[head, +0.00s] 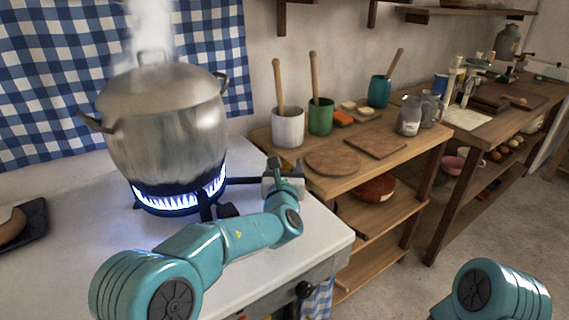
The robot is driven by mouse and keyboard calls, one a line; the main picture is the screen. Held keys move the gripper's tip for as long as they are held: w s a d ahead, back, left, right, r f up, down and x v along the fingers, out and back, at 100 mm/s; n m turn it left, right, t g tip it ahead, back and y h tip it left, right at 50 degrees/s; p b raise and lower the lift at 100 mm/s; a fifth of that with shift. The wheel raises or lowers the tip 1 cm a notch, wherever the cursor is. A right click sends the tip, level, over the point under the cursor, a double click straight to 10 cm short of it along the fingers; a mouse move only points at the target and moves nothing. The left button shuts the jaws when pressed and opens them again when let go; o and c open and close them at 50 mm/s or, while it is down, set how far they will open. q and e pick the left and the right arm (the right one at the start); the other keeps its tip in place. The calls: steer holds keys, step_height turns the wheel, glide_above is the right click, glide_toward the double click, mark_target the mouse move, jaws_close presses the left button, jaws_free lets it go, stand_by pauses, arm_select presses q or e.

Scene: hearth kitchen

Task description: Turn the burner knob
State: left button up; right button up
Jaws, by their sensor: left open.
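A black burner knob (304,289) sits on the front panel of the white stove (305,232), near its right corner. Part of another dark knob may show at the bottom edge of the picture. My left gripper (283,170) is open and empty, over the right side of the stove top, apart from the knob and behind it in the picture. A steaming metal pot (165,125) with a lid stands on a burner with blue flames (190,195). My right gripper is out of view; only a link of that arm shows at lower right.
A dark tray (25,228) with a round item lies at the stove's left. A wooden table (350,180) right of the stove holds a white crock (288,127), a green cup (320,116) and boards. Open floor shows at right.

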arm_select(q)
steer(key=shift+w, duration=0.25)
steer(key=c, duration=1)
steer(key=shift+o, duration=0.2)
steer(key=shift+r+n+y, duration=0.1)
steer(key=shift+n+y, duration=0.2)
steer(key=shift+y, duration=0.2)
steer(key=n+y+p, duration=0.2)
steer(key=n+y, duration=0.1)
steer(key=y, duration=0.1)
steer(key=shift+g+y+p, duration=0.3)
steer(key=shift+p, duration=0.1)
steer(key=shift+n+g+y+p, duration=0.8)
steer(key=shift+n+y+p, duration=0.4)
steer(key=shift+y, duration=0.7)
